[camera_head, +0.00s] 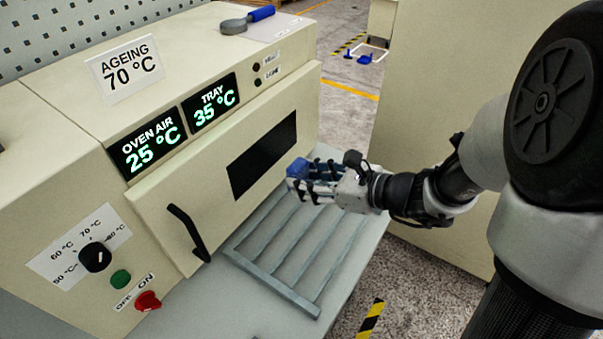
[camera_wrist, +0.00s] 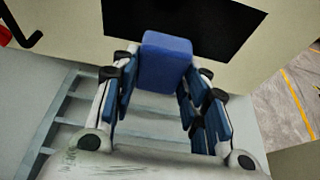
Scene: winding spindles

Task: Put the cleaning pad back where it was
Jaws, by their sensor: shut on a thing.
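The cleaning pad looks like a small blue block (camera_wrist: 167,62) held between my fingertips in the wrist view. In the head view the blue pad (camera_head: 296,168) shows at the end of my gripper (camera_head: 301,181), in front of the oven door. My gripper also shows in the wrist view (camera_wrist: 160,88), its blue-lined fingers shut on the pad. The pad is over the slatted grey rack (camera_head: 268,281). The gap between pad and door is hard to judge.
The cream oven has a closed door with a dark window (camera_head: 262,156) and a black handle (camera_head: 187,231). A cream cabinet (camera_head: 440,70) stands at the right.

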